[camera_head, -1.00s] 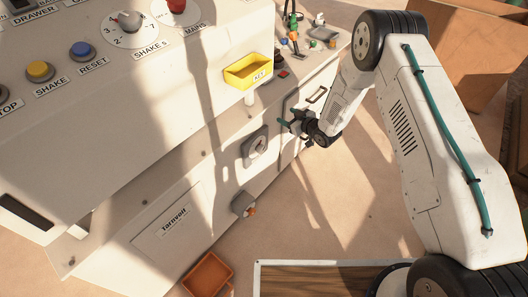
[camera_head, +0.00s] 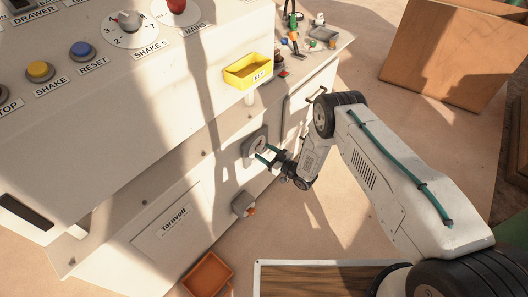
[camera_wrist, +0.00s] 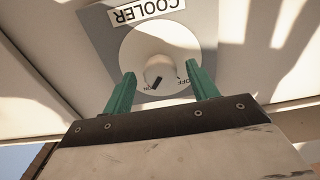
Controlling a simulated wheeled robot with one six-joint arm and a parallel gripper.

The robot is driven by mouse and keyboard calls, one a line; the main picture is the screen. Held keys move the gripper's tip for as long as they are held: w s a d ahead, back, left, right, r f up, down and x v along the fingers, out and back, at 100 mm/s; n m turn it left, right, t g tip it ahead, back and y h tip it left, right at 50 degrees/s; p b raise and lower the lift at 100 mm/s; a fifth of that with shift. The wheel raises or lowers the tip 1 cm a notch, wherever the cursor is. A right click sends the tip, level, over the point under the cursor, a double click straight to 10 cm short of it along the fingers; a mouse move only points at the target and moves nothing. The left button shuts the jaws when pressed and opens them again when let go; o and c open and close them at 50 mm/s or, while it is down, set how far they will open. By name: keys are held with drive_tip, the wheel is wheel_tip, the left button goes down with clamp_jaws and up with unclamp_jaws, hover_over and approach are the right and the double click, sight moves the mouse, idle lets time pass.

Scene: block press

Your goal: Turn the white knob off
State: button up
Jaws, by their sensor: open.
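The white knob (camera_wrist: 159,69) sits on a round white dial on a grey plate labelled COOLER (camera_wrist: 147,11), upside down in the wrist view. The knob's dark pointer mark lies by the ON marking; OFF is to its right. In the head view the dial (camera_head: 259,143) is on the machine's front panel. My gripper (camera_head: 266,154) is in front of it with its two green fingers spread. In the wrist view the fingers stand on either side of the knob with gaps; I cannot tell how far their tips are from the panel.
A small grey fixture with an orange part (camera_head: 244,204) sits below the dial. A yellow KEY tray (camera_head: 249,71) is above it. An orange bin (camera_head: 207,275) lies on the floor, and a large brown box (camera_head: 445,62) stands at the back right.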

drive_tip(key=shift+w+a, duration=0.4)
drive_tip(key=shift+a, duration=0.1)
drive_tip(key=c, duration=1)
